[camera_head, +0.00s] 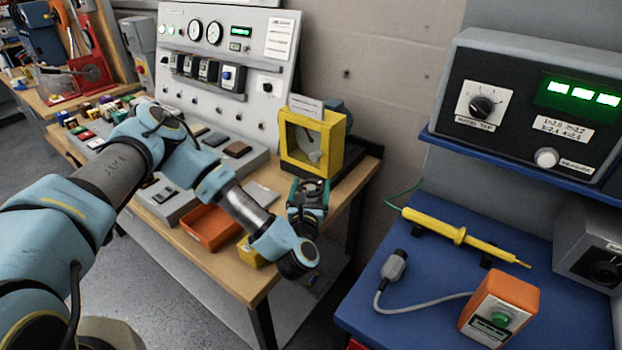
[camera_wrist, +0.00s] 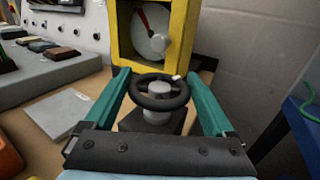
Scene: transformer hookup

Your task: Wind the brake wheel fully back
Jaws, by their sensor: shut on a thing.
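The brake wheel (camera_wrist: 159,92) is a black spoked handwheel on a grey hub over a dark base. It has a small pale mark on its rim at the upper right. In the wrist view my gripper (camera_wrist: 154,78) has its two teal fingers on the left and right of the wheel, shut on its rim. Behind the wheel stands a yellow frame (camera_wrist: 187,35) with a pale round disc (camera_wrist: 148,40) and a red pointer. In the head view the yellow frame (camera_head: 338,150) stands at the bench's right end, with my gripper (camera_head: 309,190) in front; the wheel is mostly hidden there.
An orange bin (camera_head: 208,228) and a grey switch panel lie left of my gripper on the wooden bench. On the right, a blue bench (camera_head: 375,325) carries a yellow probe (camera_head: 455,233), an orange box (camera_head: 498,308) and a metering unit. A gap separates the benches.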

